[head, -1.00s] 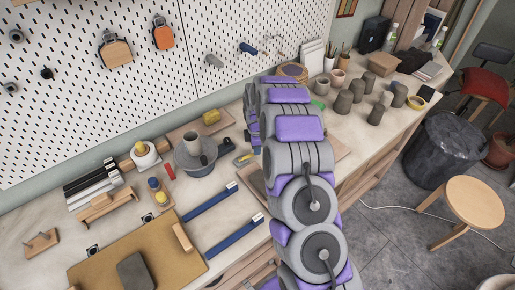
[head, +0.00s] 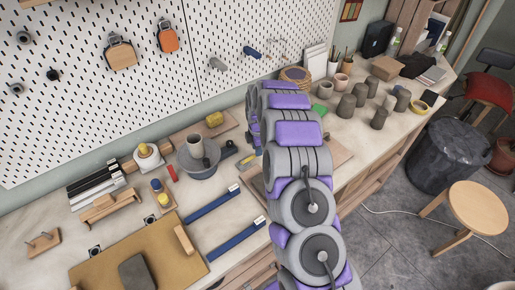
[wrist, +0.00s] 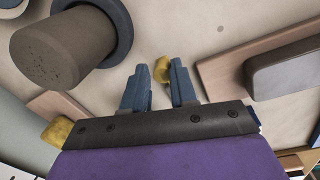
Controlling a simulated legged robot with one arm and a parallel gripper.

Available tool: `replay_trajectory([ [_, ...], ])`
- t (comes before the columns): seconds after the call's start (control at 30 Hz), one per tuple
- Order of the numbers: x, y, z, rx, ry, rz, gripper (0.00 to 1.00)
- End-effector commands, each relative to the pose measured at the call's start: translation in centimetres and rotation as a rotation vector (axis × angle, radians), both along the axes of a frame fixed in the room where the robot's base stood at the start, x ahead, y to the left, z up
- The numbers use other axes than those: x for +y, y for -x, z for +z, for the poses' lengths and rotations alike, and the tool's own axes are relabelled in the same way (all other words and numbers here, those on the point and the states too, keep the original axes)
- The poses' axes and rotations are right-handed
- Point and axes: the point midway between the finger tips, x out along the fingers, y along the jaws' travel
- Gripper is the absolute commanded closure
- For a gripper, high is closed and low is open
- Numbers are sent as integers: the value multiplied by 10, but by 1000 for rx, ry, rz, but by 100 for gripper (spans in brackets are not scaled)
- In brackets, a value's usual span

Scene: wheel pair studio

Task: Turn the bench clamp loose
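I cannot clearly make out a bench clamp. A small yellow and dark tool (head: 246,160) lies on the bench just left of my arm in the head view; what it is I cannot tell. In the wrist view my gripper (wrist: 159,66) shows two blue fingers held apart. A small yellow piece (wrist: 161,70) shows between and beyond the fingertips, with gaps at both sides. Whether it is part of the clamp I cannot tell. My arm hides the gripper and part of the bench in the head view.
A grey basin (head: 197,163) with a cup (head: 196,147) stands left of my arm; a brown cylinder (wrist: 62,45) is close in the wrist view. A yellow sponge (head: 214,119) lies behind. Several dark pots (head: 346,105) stand right. A wooden stool (head: 478,207) is on the floor.

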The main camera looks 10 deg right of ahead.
Motion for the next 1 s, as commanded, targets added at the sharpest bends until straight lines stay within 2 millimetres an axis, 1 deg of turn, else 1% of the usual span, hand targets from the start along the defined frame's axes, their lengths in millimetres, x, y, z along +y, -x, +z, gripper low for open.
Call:
replay_trajectory([
  [0.03, 0, 0, 1, -1, 0, 0, 70],
  [0.2, 0, 0, 0, 1, 0, 0, 54],
  [0.43, 0, 1, 0, 3, 0, -1, 54],
  [0.57, 0, 1, 7, 1, 0, -1, 54],
  [0.67, -1, 1, 22, -2, 0, -2, 54],
  [0.87, -1, 5, 65, 0, 0, -2, 54],
  [1.0, -1, 6, 97, -3, 1, -1, 54],
])
